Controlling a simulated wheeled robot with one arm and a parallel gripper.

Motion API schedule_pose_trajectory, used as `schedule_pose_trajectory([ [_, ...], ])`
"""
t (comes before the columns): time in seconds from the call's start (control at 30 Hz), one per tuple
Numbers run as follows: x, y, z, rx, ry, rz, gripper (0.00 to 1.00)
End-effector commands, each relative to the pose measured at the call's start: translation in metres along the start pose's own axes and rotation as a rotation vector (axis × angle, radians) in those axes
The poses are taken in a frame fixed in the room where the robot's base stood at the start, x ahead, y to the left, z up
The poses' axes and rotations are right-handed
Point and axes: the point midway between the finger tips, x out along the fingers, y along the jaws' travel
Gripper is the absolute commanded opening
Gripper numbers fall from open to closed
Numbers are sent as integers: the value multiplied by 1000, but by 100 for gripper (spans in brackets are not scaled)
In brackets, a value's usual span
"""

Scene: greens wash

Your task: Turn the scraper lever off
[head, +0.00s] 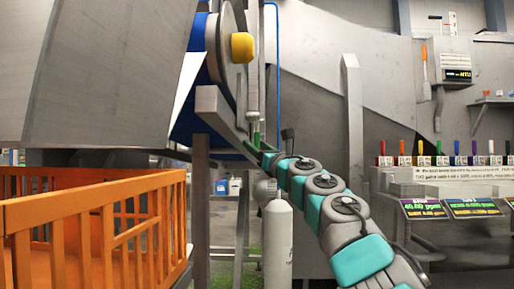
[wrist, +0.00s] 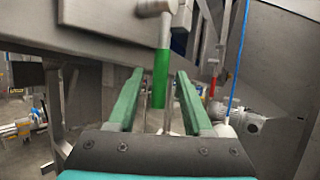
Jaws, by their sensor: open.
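In the wrist view my gripper (wrist: 160,73) is open, with one green finger on each side of the picture's middle. A lever with a green grip (wrist: 161,78) hangs down from a grey pivot and appears between the two fingertips. Neither finger visibly touches it; I cannot tell how deep it sits between them. No label on it is readable. In the head view my arm reaches up and left to the machine frame, and my gripper (head: 268,157) is small and partly hidden there.
A red-handled part (wrist: 212,88) and a blue pipe (wrist: 239,55) stand right of the fingers. An orange slatted crate (head: 95,215) is at the left. Several coloured levers (head: 440,160) line a panel at the right.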

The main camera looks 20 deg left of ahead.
Motion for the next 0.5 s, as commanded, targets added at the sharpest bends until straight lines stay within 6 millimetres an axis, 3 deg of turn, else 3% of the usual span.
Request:
schedule_pose_trajectory([
  [0.27,-5,0,0,-2,-1,-1,51],
  [0.5,-28,-1,-4,-5,-1,-4,51],
])
